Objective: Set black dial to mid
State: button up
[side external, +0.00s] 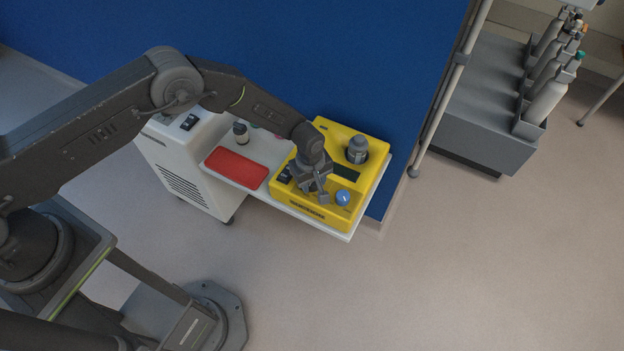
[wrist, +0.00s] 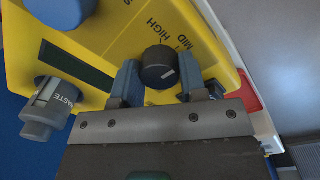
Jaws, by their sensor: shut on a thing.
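The black dial (wrist: 158,67) sits on the sloping panel of a yellow device (wrist: 115,30), which also shows in the side view (side external: 283,210). A short pale mark on the dial's face points to the lower right in the wrist view. HIGH and MID are printed on the panel above and right of the dial. My gripper (wrist: 160,82) is shut on the dial, one finger on each side. In the side view my gripper (side external: 321,192) is over the device's front part and hides the dial.
A blue knob (side external: 343,198), a dark display (side external: 347,172) and a grey cap (side external: 357,150) are on the device. A grey cylinder marked WASTE (wrist: 50,110) is near it in the wrist view. A red tray (side external: 236,168) and a small vial (side external: 240,132) stand left.

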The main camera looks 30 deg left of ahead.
jog(key=o, duration=0.9)
jog(key=shift+o, duration=0.2)
notch_tip(320, 180, up, 14)
jog(key=shift+s+a, duration=0.2)
jog(key=shift+s, duration=0.05)
jog(key=shift+f, duration=0.1)
jog(key=s+a+r+m+t, duration=0.15)
jog(key=a+r, duration=0.25)
jog(key=r, duration=0.4)
jog(key=s+a+r+m, duration=0.2)
jog(key=s+a+r, duration=0.1)
jog(key=r, duration=0.5)
jog(key=s+a+r+m+t, duration=0.15)
jog(key=a+r, duration=0.25)
jog(key=r, duration=0.4)
jog(key=s+a+r+m+t, duration=0.1)
jog(key=s+a+r+m, duration=0.2)
jog(key=s, duration=0.7)
jog(key=s+a+r+m+t, duration=0.1)
jog(key=s+a+r+m, duration=0.2)
jog(key=s+a, duration=0.3)
jog(key=s+r, duration=0.1)
jog(key=s, duration=0.3)
jog(key=shift+s+r, duration=0.25)
jog(key=shift+s, duration=0.05)
